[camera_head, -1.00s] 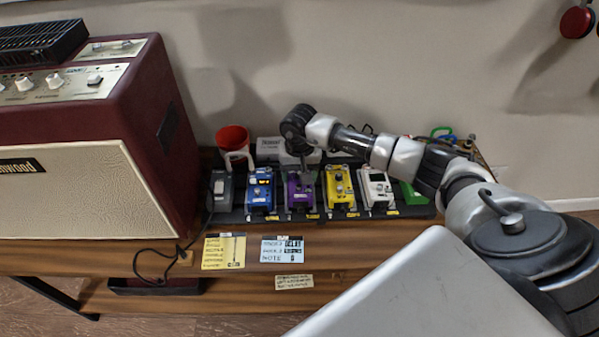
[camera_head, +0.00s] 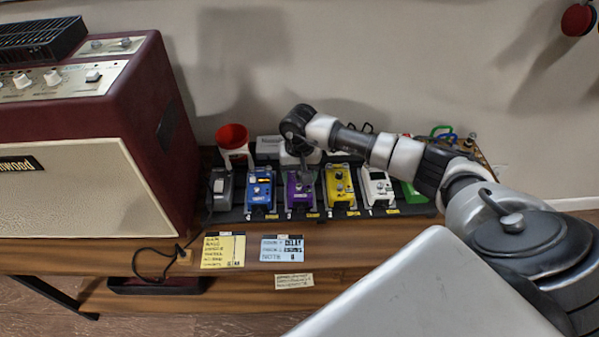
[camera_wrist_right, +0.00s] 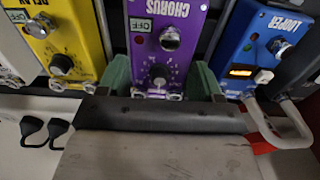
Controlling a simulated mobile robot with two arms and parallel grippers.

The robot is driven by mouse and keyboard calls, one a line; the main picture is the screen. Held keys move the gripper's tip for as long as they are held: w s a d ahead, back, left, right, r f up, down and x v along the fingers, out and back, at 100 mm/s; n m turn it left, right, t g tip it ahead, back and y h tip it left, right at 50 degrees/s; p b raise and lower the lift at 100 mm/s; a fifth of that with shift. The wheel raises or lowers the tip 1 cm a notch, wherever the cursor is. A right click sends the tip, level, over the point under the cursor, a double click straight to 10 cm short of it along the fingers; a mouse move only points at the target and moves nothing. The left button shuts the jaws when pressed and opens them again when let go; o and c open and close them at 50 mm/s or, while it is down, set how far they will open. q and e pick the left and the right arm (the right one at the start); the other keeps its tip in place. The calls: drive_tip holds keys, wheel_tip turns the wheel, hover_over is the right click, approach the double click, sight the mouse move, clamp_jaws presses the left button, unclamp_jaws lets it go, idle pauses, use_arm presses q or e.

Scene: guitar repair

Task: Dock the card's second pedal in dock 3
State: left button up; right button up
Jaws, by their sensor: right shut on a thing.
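The purple CHORUS pedal (camera_head: 300,194) stands in the middle of the row on the dark pedalboard (camera_head: 228,217). It also shows in the right wrist view (camera_wrist_right: 172,62). My right gripper (camera_wrist_right: 161,82) reaches down from behind, its green pads shut on the two sides of the pedal's back end. The pedal looks level, in line with its neighbours; any gap under it is hidden. The blue LOOPER pedal (camera_head: 260,188) and yellow DELAY pedal (camera_head: 340,187) flank it. My left gripper is not in view.
A grey pedal (camera_head: 222,191) and a white pedal (camera_head: 377,187) stand toward the row's ends. A red amplifier (camera_head: 150,130) fills the left. A red cup (camera_head: 232,137) stands behind the board. A small paper note (camera_head: 294,281) is lower on the bench front.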

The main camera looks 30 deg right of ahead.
drive_tip(key=o, duration=1.2)
drive_tip(key=shift+o, duration=0.5)
